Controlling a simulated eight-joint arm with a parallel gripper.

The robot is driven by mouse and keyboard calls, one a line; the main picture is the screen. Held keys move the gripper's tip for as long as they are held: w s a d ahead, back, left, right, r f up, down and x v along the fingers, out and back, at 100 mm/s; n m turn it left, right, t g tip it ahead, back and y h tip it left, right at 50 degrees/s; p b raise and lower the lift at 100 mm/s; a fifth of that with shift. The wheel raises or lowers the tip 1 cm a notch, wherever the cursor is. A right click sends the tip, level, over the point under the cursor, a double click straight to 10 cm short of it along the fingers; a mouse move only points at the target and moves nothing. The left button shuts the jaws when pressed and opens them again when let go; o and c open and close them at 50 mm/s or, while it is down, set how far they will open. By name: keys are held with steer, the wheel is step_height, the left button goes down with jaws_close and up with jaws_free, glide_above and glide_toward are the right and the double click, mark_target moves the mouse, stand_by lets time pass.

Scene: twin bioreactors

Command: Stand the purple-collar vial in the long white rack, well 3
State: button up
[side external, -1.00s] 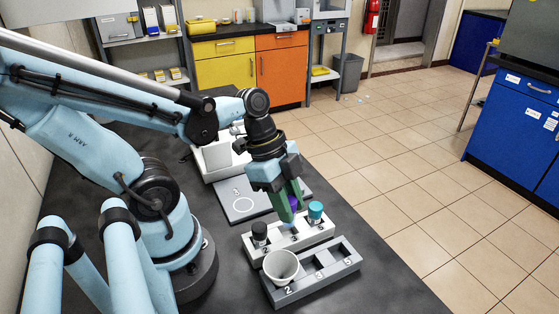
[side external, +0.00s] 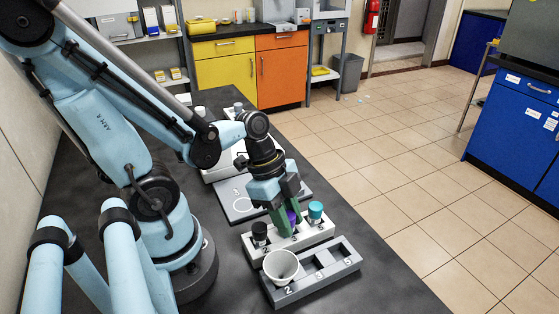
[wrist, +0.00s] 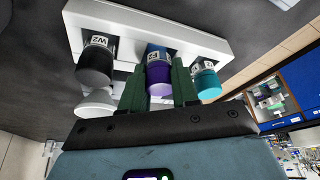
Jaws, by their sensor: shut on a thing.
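The purple-collar vial (wrist: 158,76) is between the green fingers of my gripper (wrist: 158,90) in the wrist view. My gripper (side external: 289,222) is shut on it, over the middle of the long white rack (side external: 318,237) in the side view. The vial's purple collar (side external: 293,217) shows between the fingers. The vial looks upright, its lower end down at the rack between two other vials. The fingers hide whether it rests on the well floor. The white rack also shows in the wrist view (wrist: 210,42).
A black-capped vial (side external: 260,232) and a teal-capped vial (side external: 315,211) stand in the white rack on either side. A grey rack (side external: 325,277) with a white cup (side external: 281,266) lies in front. A grey plate (side external: 240,201) lies behind.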

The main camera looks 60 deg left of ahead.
steer(key=shift+f, duration=0.15)
steer(key=o, duration=1)
steer(key=shift+v, duration=6.1)
steer(key=shift+w+d+f+n+t+y, duration=0.15)
steer(key=shift+w+n+t+y, duration=0.6)
steer(key=shift+w+n, duration=1)
steer(key=shift+w+d+f+n+t+y, duration=0.15)
steer(key=shift+w+n+t+y, duration=0.35)
steer(key=shift+w+n+t, duration=1.15)
steer(key=shift+w+d+f+n+t+y, duration=0.15)
steer(key=shift+w+n+y, duration=0.8)
steer(key=shift+n, duration=1.55)
steer(key=shift+w+r+h, duration=0.1)
steer(key=shift+w+h, duration=0.15)
steer(key=shift+h, duration=0.05)
